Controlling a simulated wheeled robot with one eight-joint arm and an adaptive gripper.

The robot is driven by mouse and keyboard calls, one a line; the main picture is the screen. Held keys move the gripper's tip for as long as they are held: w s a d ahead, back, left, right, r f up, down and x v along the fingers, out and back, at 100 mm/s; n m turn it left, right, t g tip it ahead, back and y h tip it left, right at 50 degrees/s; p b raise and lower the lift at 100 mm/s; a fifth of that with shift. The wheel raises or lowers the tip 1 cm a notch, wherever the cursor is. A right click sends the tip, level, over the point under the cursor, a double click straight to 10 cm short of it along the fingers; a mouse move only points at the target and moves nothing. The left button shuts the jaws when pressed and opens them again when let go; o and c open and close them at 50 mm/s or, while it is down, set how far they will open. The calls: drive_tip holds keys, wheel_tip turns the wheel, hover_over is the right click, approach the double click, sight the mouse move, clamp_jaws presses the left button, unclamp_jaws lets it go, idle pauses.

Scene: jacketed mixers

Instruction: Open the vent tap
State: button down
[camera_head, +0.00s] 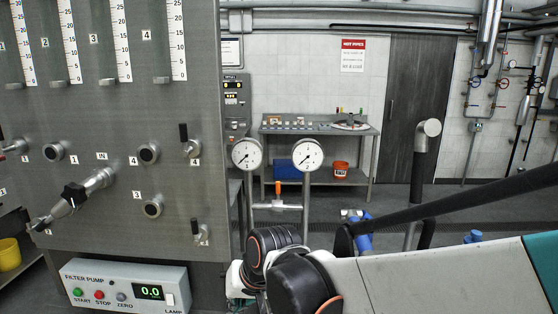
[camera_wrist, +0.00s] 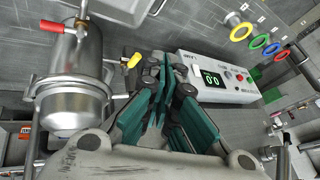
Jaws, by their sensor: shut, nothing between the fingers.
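In the wrist view a shiny metal filter housing (camera_wrist: 76,75) stands upright at the left. A tap with a red handle (camera_wrist: 40,26) sits at its upper left, and a small tap with a yellow handle (camera_wrist: 134,60) sits at its right. No label shows which is the vent tap. My gripper (camera_wrist: 163,85) has dark teal fingers, shut and empty, just below and right of the yellow handle and apart from it in the picture. My gripper cannot be made out in the head view, where my arm fills the lower right.
The filter pump box (camera_head: 123,286) is below the steel panel (camera_head: 100,225) with its valves; it also shows in the wrist view (camera_wrist: 215,77). Coloured rings (camera_wrist: 262,47) are at upper right. Two gauges (camera_head: 247,154) (camera_head: 308,154) and an orange-handled valve (camera_head: 278,188) stand beyond my arm.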

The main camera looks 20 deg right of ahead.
drive_tip(key=w+d+f+m+t, duration=0.1)
drive_tip(key=w+d+f+m, duration=0.15)
drive_tip(key=d, duration=0.25)
drive_tip(key=w+d+f+m, duration=0.1)
drive_tip(key=w+d, duration=0.2)
drive_tip(key=d, duration=0.2)
drive_tip(key=w+a+r+b+x, duration=0.1)
drive_tip(key=b+x, duration=0.3)
drive_tip(key=x, duration=0.8)
drive_tip(key=shift+w+a+h+b, duration=0.2)
drive_tip(key=shift+a+h+b, duration=0.1)
drive_tip(key=shift+a, duration=0.45)
